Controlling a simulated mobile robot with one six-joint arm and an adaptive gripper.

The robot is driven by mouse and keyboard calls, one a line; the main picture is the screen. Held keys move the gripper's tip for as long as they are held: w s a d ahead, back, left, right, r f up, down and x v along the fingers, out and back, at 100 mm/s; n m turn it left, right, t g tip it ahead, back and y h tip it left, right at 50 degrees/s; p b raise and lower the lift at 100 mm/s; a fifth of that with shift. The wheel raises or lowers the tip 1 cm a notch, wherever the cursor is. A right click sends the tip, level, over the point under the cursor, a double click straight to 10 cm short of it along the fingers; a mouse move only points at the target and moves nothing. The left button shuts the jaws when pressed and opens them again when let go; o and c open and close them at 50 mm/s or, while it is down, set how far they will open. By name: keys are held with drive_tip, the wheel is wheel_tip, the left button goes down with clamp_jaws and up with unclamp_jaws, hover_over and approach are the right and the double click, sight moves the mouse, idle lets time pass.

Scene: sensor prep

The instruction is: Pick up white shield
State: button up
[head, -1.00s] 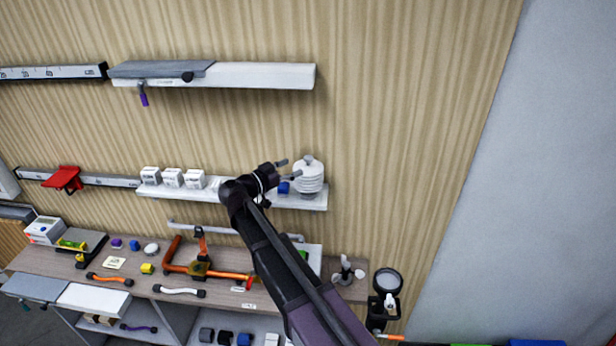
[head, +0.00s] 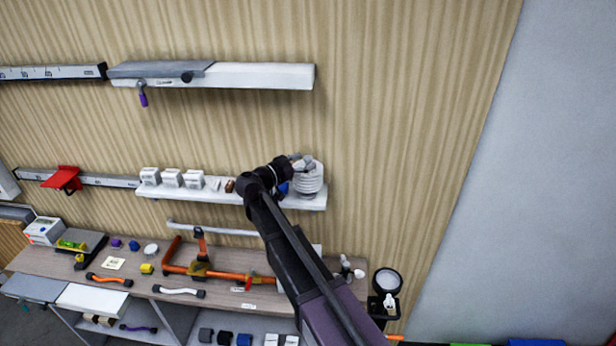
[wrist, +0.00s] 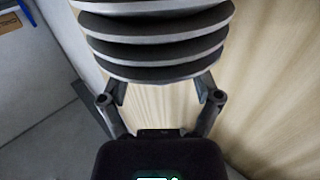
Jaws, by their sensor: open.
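The white shield (head: 309,180), a stack of louvered round plates, stands upright at the right end of the wall shelf. Its plates (wrist: 158,48) fill the upper middle of the wrist view, with the top cut off. My gripper (head: 303,163) is at the upper left side of the shield in the head view. In the wrist view its two fingers (wrist: 162,98) are spread apart, one on each side of the lower plates. I cannot tell whether the fingers touch the plates. Part of the shield is hidden behind my gripper in the head view.
The narrow wall shelf (head: 225,197) also holds several small white boxes (head: 171,178) and a blue item (head: 283,189) close to my gripper. A workbench (head: 50,262) with tools lies below. The wall right of the shield is clear.

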drive_tip(key=shift+x, duration=0.8)
clamp_jaws()
